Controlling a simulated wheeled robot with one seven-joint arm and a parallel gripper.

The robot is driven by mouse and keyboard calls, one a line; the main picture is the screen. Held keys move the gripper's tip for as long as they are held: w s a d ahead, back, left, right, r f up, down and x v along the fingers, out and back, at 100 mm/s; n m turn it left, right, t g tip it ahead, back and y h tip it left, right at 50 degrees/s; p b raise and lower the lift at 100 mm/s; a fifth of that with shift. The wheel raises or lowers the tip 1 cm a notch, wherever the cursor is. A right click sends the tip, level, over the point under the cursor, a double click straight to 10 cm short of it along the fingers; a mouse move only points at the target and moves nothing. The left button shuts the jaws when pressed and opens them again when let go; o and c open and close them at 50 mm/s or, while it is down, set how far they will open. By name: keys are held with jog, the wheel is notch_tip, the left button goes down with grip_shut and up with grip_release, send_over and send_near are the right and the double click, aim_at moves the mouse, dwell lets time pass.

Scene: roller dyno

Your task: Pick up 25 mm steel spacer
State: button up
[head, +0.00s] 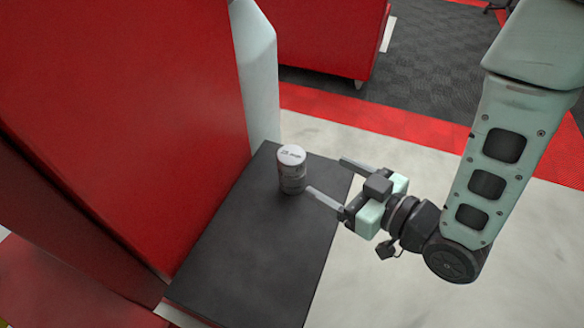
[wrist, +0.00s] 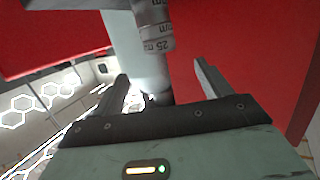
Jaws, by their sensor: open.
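A pale, banded steel cylinder (head: 291,170) stands upright near the far end of the dark shelf. It looks like several stacked spacers, with a white lettered top. In the wrist view, the 25 mm steel spacer (wrist: 157,46) is the lowest band in the picture, with "25" and part of "mm" legible. Other marked bands show above it, cut by the frame edge. My gripper (head: 326,175) is open and empty, just right of the stack, fingers pointing at it. In the wrist view, the gripper's fingers (wrist: 160,68) lie either side of the stack's line, apart from it.
The dark shelf (head: 245,255) is otherwise clear. A tall red panel (head: 110,110) rises along its left side, and a pale post (head: 258,80) stands behind the stack. A red cabinet (head: 325,35) is farther back. Light floor (head: 420,165) is open to the right.

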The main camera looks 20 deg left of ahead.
jog(key=b, duration=0.2)
send_near(285, 150)
jog(key=x, duration=0.3)
jog(key=shift+a+f, duration=0.3)
jog(key=shift+f, duration=0.2)
jog(key=shift+x, duration=3.25)
jog(key=shift+w+d, duration=0.1)
jog(key=c, duration=1.2)
